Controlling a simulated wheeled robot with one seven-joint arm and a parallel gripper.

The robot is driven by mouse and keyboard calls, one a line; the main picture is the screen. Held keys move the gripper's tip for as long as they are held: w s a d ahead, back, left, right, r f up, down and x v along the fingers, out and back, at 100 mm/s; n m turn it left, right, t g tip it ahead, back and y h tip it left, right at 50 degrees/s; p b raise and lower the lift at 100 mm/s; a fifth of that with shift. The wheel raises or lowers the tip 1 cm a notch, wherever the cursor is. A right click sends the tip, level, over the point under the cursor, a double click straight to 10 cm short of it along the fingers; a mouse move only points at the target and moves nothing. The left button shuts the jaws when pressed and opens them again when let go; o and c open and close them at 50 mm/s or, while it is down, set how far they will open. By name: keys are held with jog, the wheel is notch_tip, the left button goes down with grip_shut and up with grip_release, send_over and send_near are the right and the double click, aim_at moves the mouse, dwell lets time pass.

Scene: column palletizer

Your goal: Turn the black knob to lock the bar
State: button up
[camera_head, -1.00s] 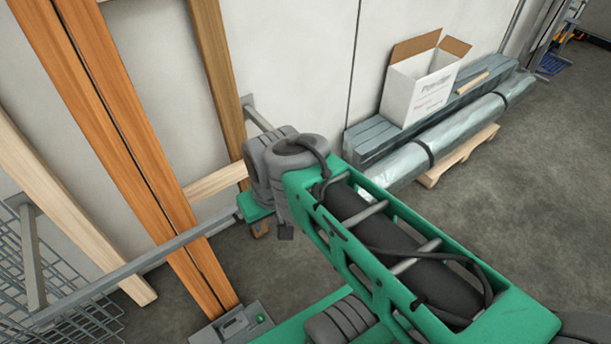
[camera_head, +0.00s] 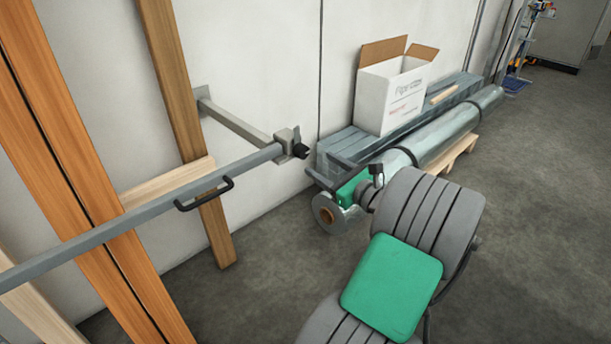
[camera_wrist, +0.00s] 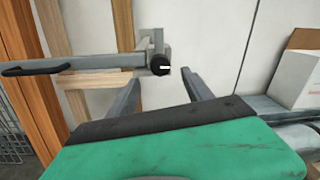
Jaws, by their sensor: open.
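The black knob (camera_head: 300,150) sits at the right end of the grey bar (camera_head: 110,228), on a bracket (camera_head: 285,143) at the end of a wall arm. The bar runs across the wooden planks and carries a black handle (camera_head: 205,194). In the wrist view the knob (camera_wrist: 160,64) is ahead of my gripper (camera_wrist: 162,92), between its two spread fingers and beyond their tips, apart from them. In the head view my gripper (camera_head: 325,172) is to the right of and slightly below the knob, open and empty.
Orange and brown planks (camera_head: 172,75) lean on the wall behind the bar. To the right, a white cardboard box (camera_head: 385,98) stands on grey stacked material beside a wrapped roll (camera_head: 450,133) on a pallet. The floor (camera_head: 520,220) at right is clear.

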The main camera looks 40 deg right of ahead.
aim_at(305, 153)
jog(key=w+b, duration=0.2)
jog(key=w, duration=0.5)
jog(key=shift+w+r, duration=0.1)
jog(key=shift+w, duration=0.2)
grip_shut()
dwell(0.5)
